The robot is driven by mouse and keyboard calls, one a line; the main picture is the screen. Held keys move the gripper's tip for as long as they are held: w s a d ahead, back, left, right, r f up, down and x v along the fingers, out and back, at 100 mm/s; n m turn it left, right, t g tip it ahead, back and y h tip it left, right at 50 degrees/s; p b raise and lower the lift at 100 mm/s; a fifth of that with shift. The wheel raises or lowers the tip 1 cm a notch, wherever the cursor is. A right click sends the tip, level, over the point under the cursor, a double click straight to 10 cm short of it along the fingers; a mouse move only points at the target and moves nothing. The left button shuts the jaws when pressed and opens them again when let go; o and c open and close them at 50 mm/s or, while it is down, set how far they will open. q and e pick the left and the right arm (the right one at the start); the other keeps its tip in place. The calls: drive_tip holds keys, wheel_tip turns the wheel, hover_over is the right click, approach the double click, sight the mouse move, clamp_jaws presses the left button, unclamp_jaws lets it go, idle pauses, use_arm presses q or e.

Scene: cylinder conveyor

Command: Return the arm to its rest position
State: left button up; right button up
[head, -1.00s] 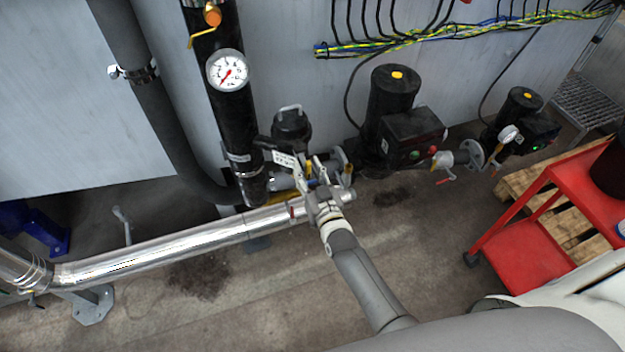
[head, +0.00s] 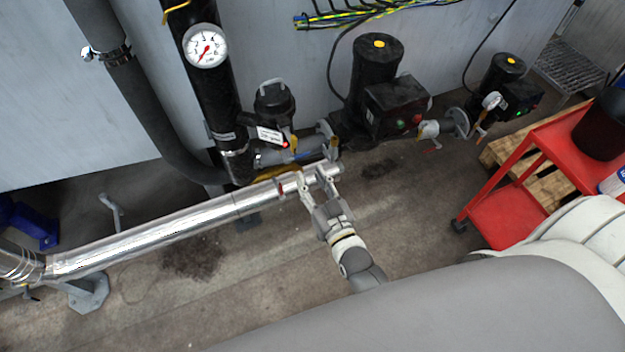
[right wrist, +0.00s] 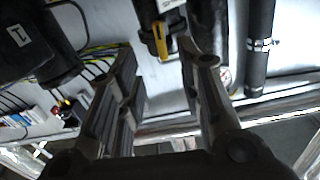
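My right gripper (head: 319,186) is in the middle of the head view, in front of the right end of the silver pipe (head: 215,212). Its two fingers are spread with nothing seen between them. The right wrist view shows the same open fingers (right wrist: 162,58), with a yellow handle (right wrist: 161,42) on a dark fitting beyond them. In the head view, a black valve unit (head: 274,105) with a white label and a red light stands just past the fingertips. A visible gap lies between the gripper and this unit. My left gripper is not in view.
A red cart (head: 520,205) stands at the right beside a wooden pallet (head: 500,150). Black pumps (head: 376,75) line the wall. A gauge (head: 206,46) sits on the black upright pipe. Bare floor (head: 270,290) lies in front of the silver pipe.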

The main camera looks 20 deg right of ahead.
idle(0.4)
drive_tip(key=s+f+n+g+b, duration=0.1)
drive_tip(key=s+f+g, duration=0.45)
drive_tip(key=f, duration=0.95)
drive_tip(key=s+f+n+g+b, duration=0.1)
drive_tip(key=s+f+g, duration=0.2)
drive_tip(key=s+f, duration=0.8)
drive_tip(key=s+d+f+g, duration=0.3)
drive_tip(key=s+f+g, duration=0.1)
drive_tip(key=s+f, duration=0.5)
drive_tip(key=s+d+f+g+b, duration=0.1)
drive_tip(key=s+d+f+g, duration=0.2)
drive_tip(key=s+f, duration=0.6)
drive_tip(key=s+g, duration=0.1)
drive_tip(key=s, duration=0.3)
drive_tip(key=shift+s+n+h, duration=0.2)
drive_tip(key=shift+n+h, duration=0.1)
drive_tip(key=shift+n, duration=0.1)
drive_tip(key=shift+g, duration=0.25)
